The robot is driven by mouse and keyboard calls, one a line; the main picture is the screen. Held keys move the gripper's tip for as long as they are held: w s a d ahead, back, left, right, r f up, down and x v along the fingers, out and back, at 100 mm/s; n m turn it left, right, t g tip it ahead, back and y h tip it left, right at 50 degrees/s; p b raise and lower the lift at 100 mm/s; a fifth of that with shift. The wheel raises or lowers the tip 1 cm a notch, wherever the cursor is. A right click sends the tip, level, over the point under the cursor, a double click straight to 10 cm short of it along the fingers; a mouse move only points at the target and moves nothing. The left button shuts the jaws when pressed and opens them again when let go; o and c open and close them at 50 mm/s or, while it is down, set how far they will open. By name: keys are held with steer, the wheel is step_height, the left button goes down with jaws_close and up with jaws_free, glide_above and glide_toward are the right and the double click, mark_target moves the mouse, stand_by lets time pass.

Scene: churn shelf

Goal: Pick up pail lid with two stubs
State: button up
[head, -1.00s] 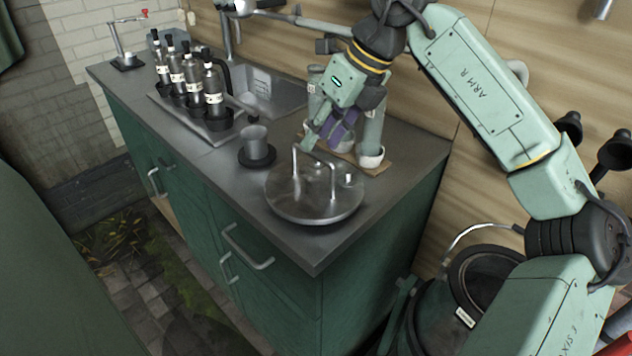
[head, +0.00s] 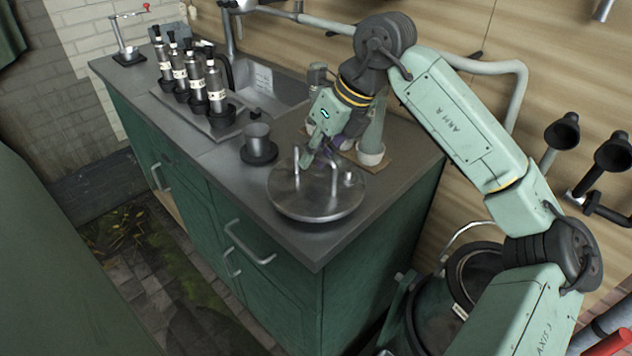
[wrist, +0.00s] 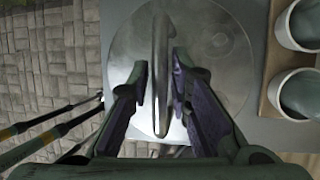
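The pail lid (head: 312,208) is a round, shiny metal disc lying flat near the front corner of the counter. An arched bar handle stands up from it, with a small knob near the right rim. My gripper (head: 312,156) is low over the lid at its handle, pointing down. In the wrist view my gripper (wrist: 162,85) has its two purple-padded fingers apart, one on each side of the lid's handle (wrist: 160,50). Gaps show between bar and pads. The lid (wrist: 215,45) fills the middle of that view. I cannot make out two separate stubs.
A metal cup (head: 257,136) on a dark base stands left of the lid. Several dark bottles (head: 196,85) stand on a tray beside the sink. White-based vessels (head: 371,145) on a wooden board are close behind my gripper. The counter's front edge is near the lid.

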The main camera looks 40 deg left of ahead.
jaws_close()
steer(key=shift+r, duration=0.2)
